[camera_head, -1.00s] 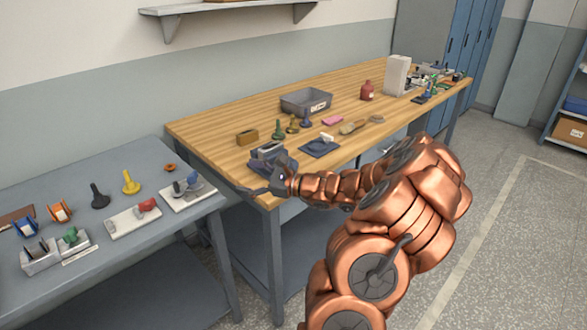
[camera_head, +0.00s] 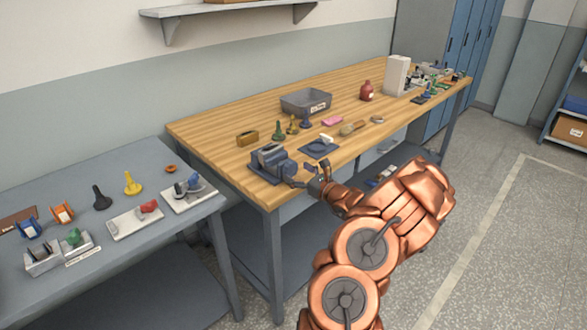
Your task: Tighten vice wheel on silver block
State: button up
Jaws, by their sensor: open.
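The blue-grey vice (camera_head: 268,160) stands at the front left corner of the wooden workbench. Its wheel seems to be the dark round part (camera_head: 289,167) on its right side, small and hard to make out. I cannot pick out a silver block for sure between the jaws. My gripper (camera_head: 302,175) is open just to the right of the vice, with its fingers pointing left toward the wheel side. I cannot tell whether a finger touches the wheel.
A grey table (camera_head: 125,165) with bobbins and small fixtures stands at the left. A red bottle (camera_head: 366,91) is farther back.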

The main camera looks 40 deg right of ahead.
jog(key=shift+w, duration=1.1)
jog(key=shift+c, duration=0.4)
jog(key=c, duration=1.1)
jog(key=m+p, duration=0.1)
jog(key=m, duration=0.2)
jog(key=shift+d+m, duration=0.1)
jog(key=shift+m, duration=1.8)
